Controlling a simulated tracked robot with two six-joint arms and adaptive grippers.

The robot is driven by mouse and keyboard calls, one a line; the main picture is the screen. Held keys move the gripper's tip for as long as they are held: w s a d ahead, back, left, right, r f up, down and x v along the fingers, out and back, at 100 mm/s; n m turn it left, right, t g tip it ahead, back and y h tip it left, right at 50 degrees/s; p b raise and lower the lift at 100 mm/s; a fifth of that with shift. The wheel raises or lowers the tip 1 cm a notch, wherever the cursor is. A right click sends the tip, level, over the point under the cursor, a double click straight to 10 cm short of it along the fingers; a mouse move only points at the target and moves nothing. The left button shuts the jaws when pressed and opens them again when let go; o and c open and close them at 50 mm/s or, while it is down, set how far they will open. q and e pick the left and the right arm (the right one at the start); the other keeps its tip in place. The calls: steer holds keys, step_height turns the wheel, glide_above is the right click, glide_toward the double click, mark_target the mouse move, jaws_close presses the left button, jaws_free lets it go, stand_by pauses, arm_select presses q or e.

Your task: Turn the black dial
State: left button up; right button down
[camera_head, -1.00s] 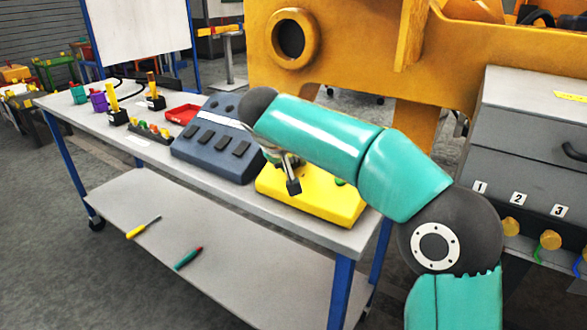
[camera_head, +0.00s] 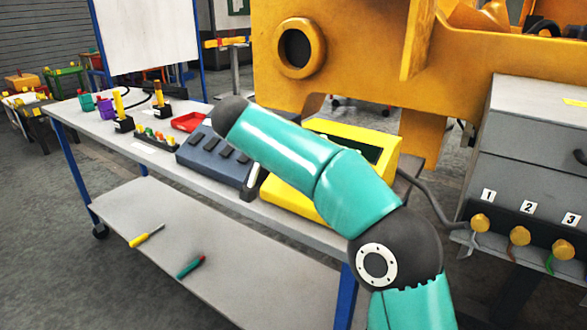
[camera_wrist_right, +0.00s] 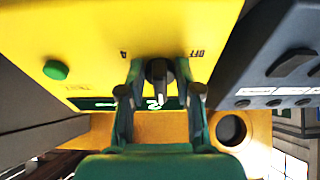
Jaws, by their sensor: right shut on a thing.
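The black dial (camera_wrist_right: 158,72) sits on the sloped face of a yellow box (camera_wrist_right: 100,30), seen upside down in the right wrist view. My right gripper (camera_wrist_right: 159,88) has one finger on each side of the dial and is shut on it. Printed marks, including "OFF", stand around the dial. In the head view the yellow box (camera_head: 350,137) stands on the bench's right end. My teal right arm crosses in front of it and hides the dial and the gripper. My left gripper is in neither view.
A green button (camera_wrist_right: 55,70) is on the yellow box, with a dark display (camera_wrist_right: 95,104) behind the dial. A blue-grey box (camera_head: 205,160) stands close beside it. A red tray (camera_head: 188,122) is farther left. A grey cabinet (camera_head: 530,130) with yellow knobs is at right.

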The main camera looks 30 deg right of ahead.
steer(key=shift+a+f, duration=0.15)
stand_by(0.3)
steer(key=c, duration=1.2)
jaws_free()
steer(key=shift+o, duration=0.2)
steer(key=v, duration=1.2)
steer(key=shift+w, duration=0.1)
